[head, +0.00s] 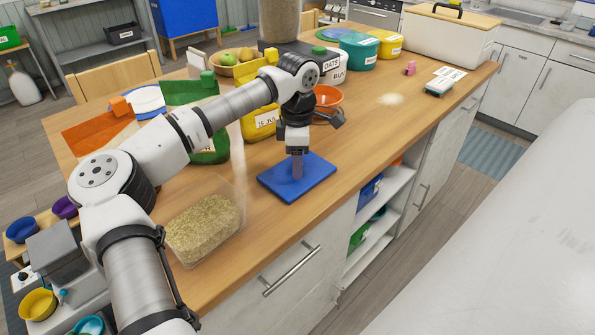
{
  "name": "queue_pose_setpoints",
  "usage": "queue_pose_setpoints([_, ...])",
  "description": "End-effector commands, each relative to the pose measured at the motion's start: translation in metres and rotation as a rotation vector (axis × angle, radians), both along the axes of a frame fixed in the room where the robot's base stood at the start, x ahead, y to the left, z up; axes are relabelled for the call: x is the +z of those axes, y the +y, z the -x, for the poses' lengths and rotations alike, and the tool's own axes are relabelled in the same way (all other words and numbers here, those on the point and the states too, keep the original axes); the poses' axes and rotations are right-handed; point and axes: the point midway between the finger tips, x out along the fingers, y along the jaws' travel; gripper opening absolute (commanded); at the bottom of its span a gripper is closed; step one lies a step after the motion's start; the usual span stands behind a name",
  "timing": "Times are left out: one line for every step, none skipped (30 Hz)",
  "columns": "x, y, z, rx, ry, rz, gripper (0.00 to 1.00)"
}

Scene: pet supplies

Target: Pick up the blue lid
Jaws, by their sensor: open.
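The blue lid (318,184) is a flat blue square lying on the wooden counter near its front edge.
A clear box of grain (203,228) stands left of the lid.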

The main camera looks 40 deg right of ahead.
Motion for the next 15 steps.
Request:
queue_pose_setpoints([0.0,0.0,0.0,0.0,0.0,0.0,0.52])
queue_pose_setpoints([0.0,0.0,0.0,0.0,0.0,0.0,0.52])
queue_pose_setpoints([0.0001,0.0,0.0,0.0,0.0,0.0,0.47])
queue_pose_setpoints([0.0001,0.0,0.0,0.0,0.0,0.0,0.43])
queue_pose_setpoints([0.0001,0.0,0.0,0.0,0.0,0.0,0.39])
queue_pose_setpoints([0.0002,0.0,0.0,0.0,0.0,0.0,0.34])
queue_pose_setpoints([0.0002,0.0,0.0,0.0,0.0,0.0,0.3])
queue_pose_setpoints([0.0002,0.0,0.0,0.0,0.0,0.0,0.26])
queue_pose_setpoints([0.0003,0.0,0.0,0.0,0.0,0.0,0.2])
queue_pose_setpoints([0.0003,0.0,0.0,0.0,0.0,0.0,0.16])
queue_pose_setpoints([0.0003,0.0,0.0,0.0,0.0,0.0,0.13])
queue_pose_setpoints([0.0003,0.0,0.0,0.0,0.0,0.0,0.07])
queue_pose_setpoints([0.0003,0.0,0.0,0.0,0.0,0.0,0.03])
queue_pose_setpoints([0.0005,0.0,0.0,0.0,0.0,0.0,0.03])
queue_pose_setpoints([0.0005,0.0,0.0,0.0,0.0,0.0,0.03])
